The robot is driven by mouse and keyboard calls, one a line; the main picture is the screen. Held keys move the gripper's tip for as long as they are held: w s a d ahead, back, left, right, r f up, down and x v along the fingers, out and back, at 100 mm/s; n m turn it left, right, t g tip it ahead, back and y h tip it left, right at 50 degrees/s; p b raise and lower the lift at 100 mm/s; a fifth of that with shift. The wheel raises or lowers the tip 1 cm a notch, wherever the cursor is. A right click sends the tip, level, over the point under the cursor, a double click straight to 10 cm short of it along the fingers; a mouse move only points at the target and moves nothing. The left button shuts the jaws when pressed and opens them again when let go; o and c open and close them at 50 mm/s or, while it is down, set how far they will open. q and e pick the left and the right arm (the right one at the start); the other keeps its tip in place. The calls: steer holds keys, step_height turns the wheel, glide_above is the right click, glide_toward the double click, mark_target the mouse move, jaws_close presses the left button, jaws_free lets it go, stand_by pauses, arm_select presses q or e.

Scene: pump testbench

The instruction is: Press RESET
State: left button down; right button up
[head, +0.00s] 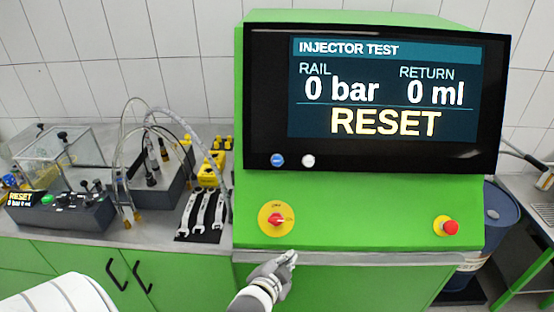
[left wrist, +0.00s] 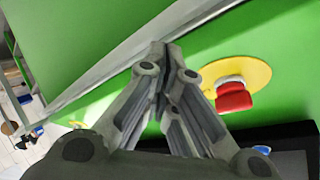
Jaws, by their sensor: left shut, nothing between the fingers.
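The screen (head: 480,105) on the green test bench shows INJECTOR TEST, 0 bar, 0 ml and a large yellow RESET. Under the text on its black frame are a blue button (head: 277,160) and a white button (head: 308,160); I cannot read any label on them. The blue button also shows at the lower edge of the left wrist view (left wrist: 262,150). My right gripper is out of view.
A red emergency-stop button (head: 450,227) is on the panel's right. On the left counter stand a small control box (head: 70,215) with its own RESET display, wrenches (head: 203,212) and hoses. A blue barrel (head: 495,215) stands at right. The green panel between knob and stop is clear.

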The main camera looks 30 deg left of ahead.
mark_target(277, 161)
arm_select(q)
steer(key=w+a+r+m+t+y, duration=0.1)
steer(key=r+t, duration=0.3)
steer(key=r, duration=0.9)
steer(key=a+r+m+t+y, duration=0.1)
steer(key=r+m+t, duration=0.3)
steer(key=r, duration=0.8)
steer(key=shift+w+a+r+y, duration=0.35)
steer(key=shift+a+y, duration=0.05)
steer(key=shift+a, duration=0.15)
steer(key=shift+w, duration=0.1)
steer(key=w+a+f+b, duration=0.2)
steer(key=w+a+f, duration=0.1)
steer(key=w, duration=0.3)
steer(key=shift+w+a+f, duration=0.3)
steer(key=shift+a+f, duration=0.1)
steer(key=shift+a, duration=0.2)
steer(key=shift+w, duration=0.1)
steer(key=shift+w+a+f, duration=0.2)
steer(key=shift+w, duration=0.05)
